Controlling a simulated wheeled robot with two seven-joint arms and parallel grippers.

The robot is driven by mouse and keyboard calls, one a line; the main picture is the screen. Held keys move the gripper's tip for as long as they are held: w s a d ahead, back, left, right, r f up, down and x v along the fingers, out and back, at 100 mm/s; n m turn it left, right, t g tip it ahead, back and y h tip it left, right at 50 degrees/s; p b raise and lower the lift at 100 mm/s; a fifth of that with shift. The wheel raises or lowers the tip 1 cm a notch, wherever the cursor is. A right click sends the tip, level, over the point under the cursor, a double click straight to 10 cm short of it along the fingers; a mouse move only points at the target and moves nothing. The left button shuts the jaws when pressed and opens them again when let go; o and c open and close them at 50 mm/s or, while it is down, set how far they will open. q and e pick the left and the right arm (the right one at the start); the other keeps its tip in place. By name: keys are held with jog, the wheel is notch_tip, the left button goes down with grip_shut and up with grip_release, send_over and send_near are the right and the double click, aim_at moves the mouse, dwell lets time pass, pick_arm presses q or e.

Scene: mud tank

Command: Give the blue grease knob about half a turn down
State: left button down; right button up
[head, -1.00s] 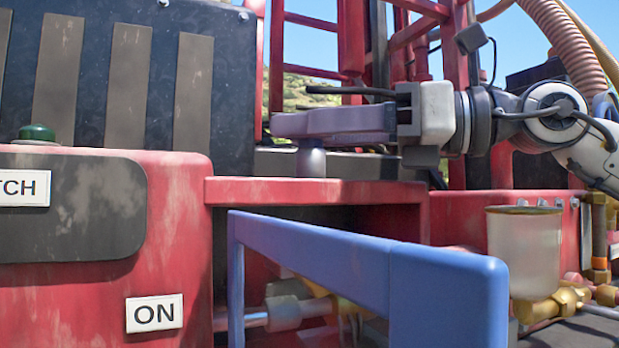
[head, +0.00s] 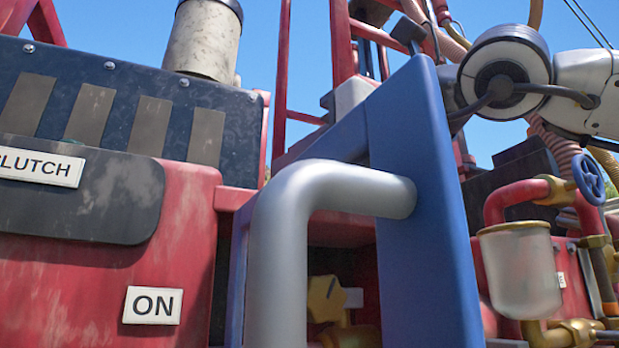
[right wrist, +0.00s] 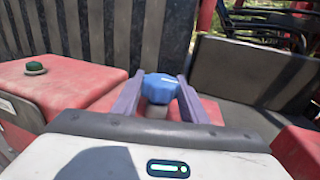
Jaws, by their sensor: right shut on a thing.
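The blue grease knob (right wrist: 160,90) shows in the right wrist view, on a short pale post, with the red machine body behind and beside it. My right gripper (right wrist: 160,78) is shut on it, one purple-grey finger on each side. In the head view the blue frame hides the knob and most of my right gripper; only a pale block of the gripper (head: 352,95) shows beside the frame. My left gripper is in neither view.
A blue frame (head: 425,200) with a thick grey bent bar (head: 277,260) stands close in front. A glass cup (head: 520,270) and a blue handwheel (head: 588,178) are at right. The red panel (head: 70,290) with CLUTCH and ON labels is at left.

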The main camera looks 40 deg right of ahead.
dwell(0.4)
jog(key=o, duration=1)
jog(key=shift+o, duration=0.2)
jog(key=s, duration=1)
jog(key=shift+s, duration=0.2)
